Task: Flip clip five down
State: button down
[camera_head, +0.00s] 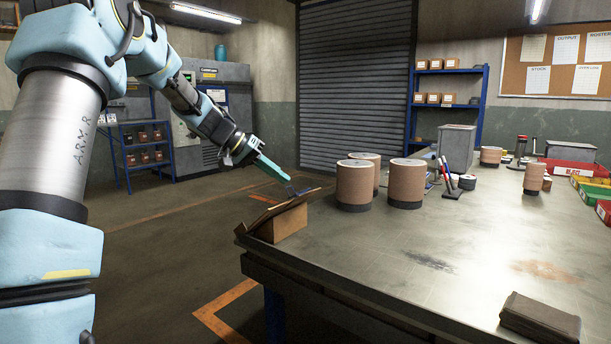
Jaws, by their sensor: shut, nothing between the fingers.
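My gripper (290,186) is shut, with nothing seen in its fingers. Its teal jaws point down and to the right, and the dark tips are just above or at the raised flap of a small cardboard box (283,225). I cannot tell whether they touch it. The box is at the table's near left corner with its flaps up. I cannot make out a clip, or any number five, in this view. The inside of the box is hidden.
Three brown cylindrical stacks (354,184) stand right of the box. Behind them are a pen holder (452,188) and a grey box (457,146). A dark folded cloth or wallet (540,320) lies at the front right. The middle of the table (400,250) is clear.

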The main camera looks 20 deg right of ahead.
jog(key=shift+s, duration=0.1)
jog(key=shift+s+d+f+b, duration=0.25)
jog(key=shift+s+d+b, duration=0.1)
jog(key=shift+s+b, duration=0.3)
jog(key=shift+w, duration=0.1)
